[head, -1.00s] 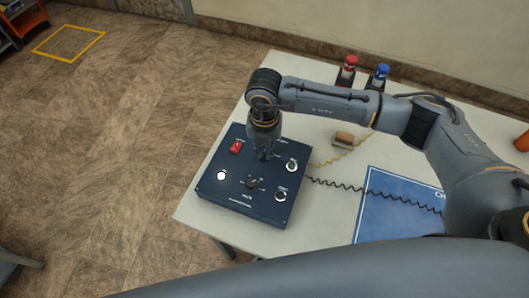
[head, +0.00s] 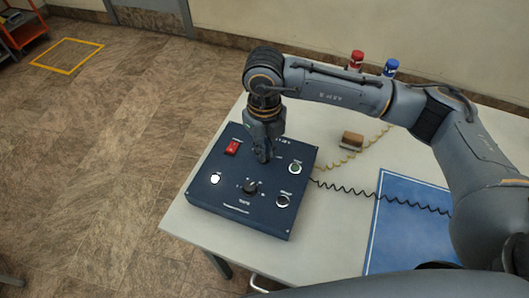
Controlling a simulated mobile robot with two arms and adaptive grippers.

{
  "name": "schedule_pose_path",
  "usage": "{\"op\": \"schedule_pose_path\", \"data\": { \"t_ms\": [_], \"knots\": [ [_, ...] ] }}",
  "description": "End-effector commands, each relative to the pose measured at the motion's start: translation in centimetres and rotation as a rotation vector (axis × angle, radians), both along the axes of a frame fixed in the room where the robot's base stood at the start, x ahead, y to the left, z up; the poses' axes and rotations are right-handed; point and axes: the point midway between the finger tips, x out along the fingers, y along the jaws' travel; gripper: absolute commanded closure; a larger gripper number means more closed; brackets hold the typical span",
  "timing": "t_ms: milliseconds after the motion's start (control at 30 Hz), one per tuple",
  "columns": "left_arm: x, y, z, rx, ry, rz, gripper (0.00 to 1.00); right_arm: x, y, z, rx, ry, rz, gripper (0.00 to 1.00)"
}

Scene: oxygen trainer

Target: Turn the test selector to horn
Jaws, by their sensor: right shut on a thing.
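A dark blue control box (head: 215,205) sits on the white table. A black rotary knob (head: 250,187) with small marks around it is at the box's lower middle; its labels are too small to read, so I cannot tell if it is the test selector. My right gripper (head: 264,157) points down at the upper middle of the panel, beyond that knob and apart from it in the picture. It is shut on a small part hidden by its own fingers. My left gripper is not in view.
The panel also has a red switch (head: 232,147), a lit white button (head: 215,178), a green button (head: 295,168) and a dark round control (head: 283,201). A coiled black cord (head: 350,191) runs towards a blue mat (head: 405,235). Red (head: 356,60) and blue-topped (head: 390,67) items stand behind my arm.

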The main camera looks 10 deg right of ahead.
Motion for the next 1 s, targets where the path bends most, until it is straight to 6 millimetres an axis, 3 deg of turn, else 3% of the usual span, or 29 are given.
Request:
{"op": "schedule_pose_path", "data": {
  "t_ms": [567, 600, 700, 1000],
  "knots": [
    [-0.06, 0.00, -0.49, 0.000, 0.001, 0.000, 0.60, 0.14, 0.01, 0.16, 0.002, -0.005, 0.036, 1.00],
    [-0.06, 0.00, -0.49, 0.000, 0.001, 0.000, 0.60, 0.14, 0.01, 0.16, 0.001, -0.005, 0.036, 0.89],
    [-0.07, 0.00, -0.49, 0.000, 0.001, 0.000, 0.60, 0.13, 0.01, 0.15, 0.001, -0.004, 0.036, 0.69],
    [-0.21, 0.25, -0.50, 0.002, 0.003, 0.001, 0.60, 0.05, 0.01, 0.11, 0.001, -0.002, 0.036, 0.68]
  ]
}}
